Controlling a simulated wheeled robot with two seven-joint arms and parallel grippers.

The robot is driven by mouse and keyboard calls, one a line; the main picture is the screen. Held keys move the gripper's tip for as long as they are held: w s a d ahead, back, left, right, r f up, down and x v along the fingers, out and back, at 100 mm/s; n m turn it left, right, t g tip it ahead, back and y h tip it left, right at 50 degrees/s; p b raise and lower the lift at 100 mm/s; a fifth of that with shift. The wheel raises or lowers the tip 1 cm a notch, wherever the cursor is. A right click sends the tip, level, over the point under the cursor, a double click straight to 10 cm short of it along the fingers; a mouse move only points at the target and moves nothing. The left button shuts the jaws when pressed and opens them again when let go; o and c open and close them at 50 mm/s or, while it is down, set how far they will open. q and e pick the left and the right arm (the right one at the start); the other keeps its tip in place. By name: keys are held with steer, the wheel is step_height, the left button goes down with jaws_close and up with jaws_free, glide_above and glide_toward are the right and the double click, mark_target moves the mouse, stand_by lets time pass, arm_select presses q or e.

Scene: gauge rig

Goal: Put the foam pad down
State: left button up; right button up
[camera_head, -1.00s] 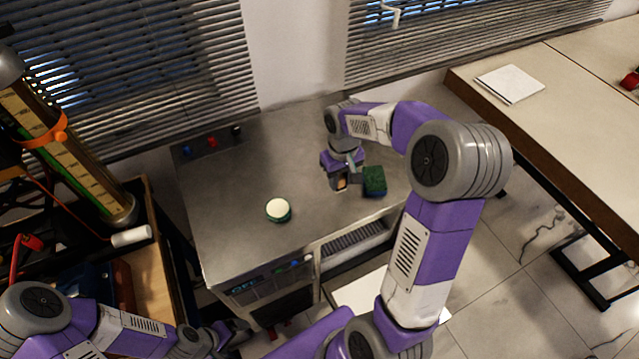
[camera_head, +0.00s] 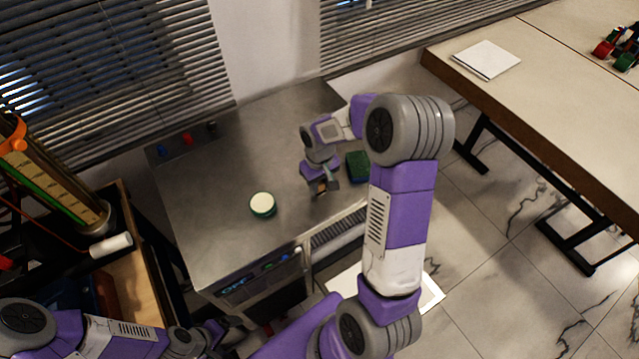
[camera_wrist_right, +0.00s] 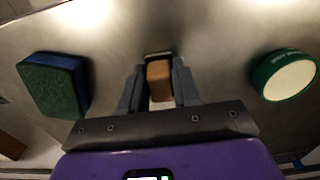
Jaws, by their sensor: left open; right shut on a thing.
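My right gripper (camera_head: 322,187) is over the metal counter and shut on a small tan block, which I take to be the foam pad (camera_wrist_right: 159,80). In the right wrist view the block sits between the two dark fingers. I cannot tell whether it touches the counter (camera_head: 215,170). In the head view the gripper mostly hides it. My left gripper (camera_head: 238,326) is open at the lower left, in front of the counter and away from the pad.
A green and blue sponge (camera_head: 357,167) lies right of my right gripper. A round green tin with a cream top (camera_head: 263,204) stands to its left. Small coloured knobs (camera_head: 187,139) line the back left. A wooden table (camera_head: 540,90) with a white pad of paper (camera_head: 486,59) is at right.

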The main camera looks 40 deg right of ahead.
mark_target(320, 183)
steer(key=shift+f, duration=0.1)
steer(key=o, duration=0.9)
steer(key=shift+o, duration=0.2)
steer(key=shift+r, duration=0.4)
step_height(320, 183, up, 12)
steer(key=p, duration=0.2)
steer(key=shift+f+p, duration=0.15)
steer(key=shift+p, duration=0.15)
